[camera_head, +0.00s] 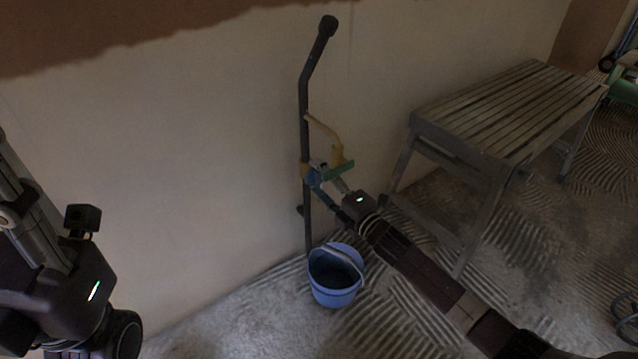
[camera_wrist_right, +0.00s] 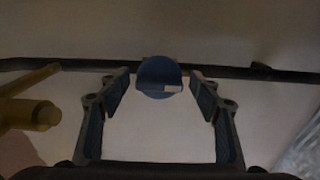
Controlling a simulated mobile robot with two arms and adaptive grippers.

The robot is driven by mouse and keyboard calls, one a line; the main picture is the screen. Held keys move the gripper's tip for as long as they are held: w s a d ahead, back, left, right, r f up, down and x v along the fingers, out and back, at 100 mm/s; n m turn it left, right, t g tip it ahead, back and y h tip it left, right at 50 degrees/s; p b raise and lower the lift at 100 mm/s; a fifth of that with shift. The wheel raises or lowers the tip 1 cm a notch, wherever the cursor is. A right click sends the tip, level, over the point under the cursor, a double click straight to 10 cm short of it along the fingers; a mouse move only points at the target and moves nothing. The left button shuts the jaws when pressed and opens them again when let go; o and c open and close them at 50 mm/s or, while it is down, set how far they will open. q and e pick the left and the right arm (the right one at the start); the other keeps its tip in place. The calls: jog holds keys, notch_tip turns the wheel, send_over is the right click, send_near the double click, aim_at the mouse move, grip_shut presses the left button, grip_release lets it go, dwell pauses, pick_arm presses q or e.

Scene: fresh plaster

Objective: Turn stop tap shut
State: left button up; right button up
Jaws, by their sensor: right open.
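The stop tap (camera_head: 313,178) has a blue round handle and sits on a dark upright pipe (camera_head: 304,110) by the wall. In the right wrist view the blue handle (camera_wrist_right: 158,77) lies between the fingertips, with a gap on either side. My right gripper (camera_head: 330,174) is open at the tap; it also shows in the right wrist view (camera_wrist_right: 165,84). In the head view its fingers partly hide the tap. My left gripper's dark body (camera_head: 75,290) is at the lower left, well away from the tap; its fingers cannot be made out.
A yellowish branch pipe (camera_head: 325,130) leaves the upright pipe beside the tap and shows at the left of the right wrist view (camera_wrist_right: 35,115). A blue bucket (camera_head: 335,290) stands below on the rough floor. A slatted wooden bench (camera_head: 510,105) stands to the right.

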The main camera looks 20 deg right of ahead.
jog(key=shift+w, duration=0.2)
jog(key=c, duration=1.1)
